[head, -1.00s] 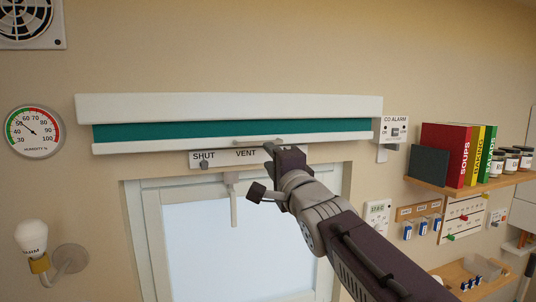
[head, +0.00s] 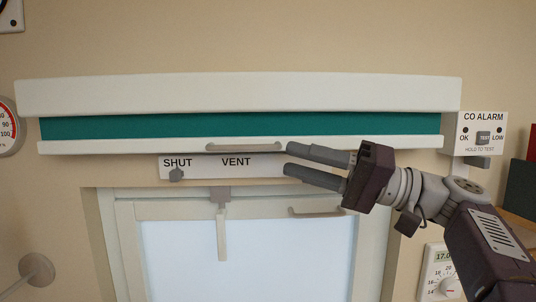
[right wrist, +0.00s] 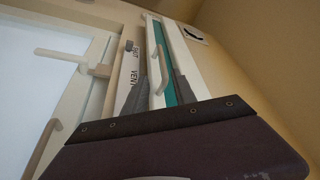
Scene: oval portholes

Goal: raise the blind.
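The blind's green fabric (head: 200,126) shows as a narrow strip under its long white top box (head: 240,95). Its white bottom rail (head: 120,146) hangs just below, above the window, and carries a grey bar handle (head: 245,147). My right gripper (head: 288,161) is open, its two fingers apart and pointing left, just right of and slightly below the handle. In the right wrist view the handle (right wrist: 157,70) shows in the gap between the spread fingers, with nothing gripped. The left gripper is out of view.
Below the rail are a SHUT/VENT plate (head: 210,168) with a small knob and the window (head: 250,260) with its latch (head: 221,220) and handle (head: 315,211). A CO alarm (head: 483,132) is on the right, a wall lamp arm (head: 37,268) lower left.

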